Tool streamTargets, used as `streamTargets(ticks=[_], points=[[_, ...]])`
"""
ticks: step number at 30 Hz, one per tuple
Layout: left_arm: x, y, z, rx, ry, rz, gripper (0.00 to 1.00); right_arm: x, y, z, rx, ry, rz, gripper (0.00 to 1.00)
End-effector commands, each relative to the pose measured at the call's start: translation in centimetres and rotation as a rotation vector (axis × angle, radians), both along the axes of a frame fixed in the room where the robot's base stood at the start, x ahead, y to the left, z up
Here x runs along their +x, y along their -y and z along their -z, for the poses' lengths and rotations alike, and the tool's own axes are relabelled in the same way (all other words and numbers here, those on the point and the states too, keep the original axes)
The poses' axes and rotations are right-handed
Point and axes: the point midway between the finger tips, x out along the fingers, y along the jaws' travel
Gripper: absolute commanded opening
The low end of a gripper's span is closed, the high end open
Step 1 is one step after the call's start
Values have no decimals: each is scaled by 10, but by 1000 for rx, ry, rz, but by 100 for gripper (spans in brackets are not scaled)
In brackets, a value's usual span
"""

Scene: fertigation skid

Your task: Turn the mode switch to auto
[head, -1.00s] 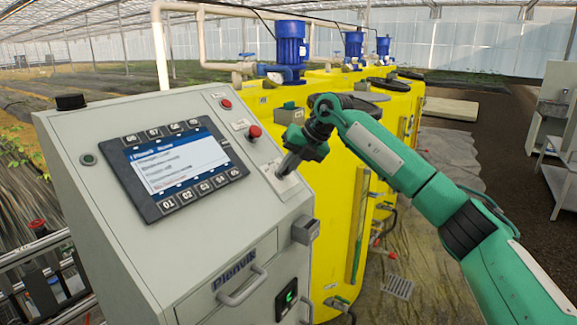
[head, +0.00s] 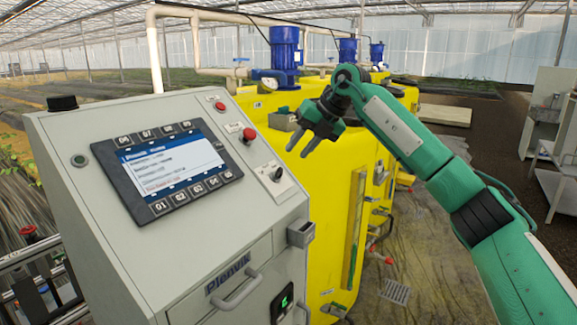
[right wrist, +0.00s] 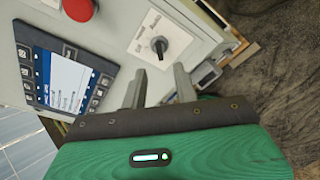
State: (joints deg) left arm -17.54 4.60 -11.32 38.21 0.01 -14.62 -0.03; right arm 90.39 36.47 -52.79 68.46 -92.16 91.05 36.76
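The mode switch (head: 277,174) is a small black knob on a pale plate at the right of the sloped grey control panel. In the right wrist view the knob (right wrist: 159,45) shows on its white plate, just beyond the fingertips. Which marking it points at is too small to read. My right gripper (head: 297,152) is above and to the right of the switch, apart from it. Its two fingers (right wrist: 160,70) are spread with nothing between them. My left gripper is out of view.
A screen with buttons (head: 168,168) is left of the switch. A red push button (head: 249,135) sits above it on the panel. A yellow tank (head: 330,190) with blue motors (head: 285,47) stands close behind and right. Open floor lies farther right.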

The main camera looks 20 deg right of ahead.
Motion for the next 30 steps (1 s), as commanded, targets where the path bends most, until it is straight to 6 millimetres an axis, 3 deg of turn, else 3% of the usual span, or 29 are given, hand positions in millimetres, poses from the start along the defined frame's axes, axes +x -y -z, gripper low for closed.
streamTargets(ticks=[4,10,19,30], points=[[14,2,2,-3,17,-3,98,-11,14,-25,1,3,1,30],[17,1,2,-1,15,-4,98,-20,25,-44,0,0,1,30],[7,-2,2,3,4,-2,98,-22,27,-48,0,0,1,30],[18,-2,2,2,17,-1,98,-22,27,-48,0,0,1,30]])
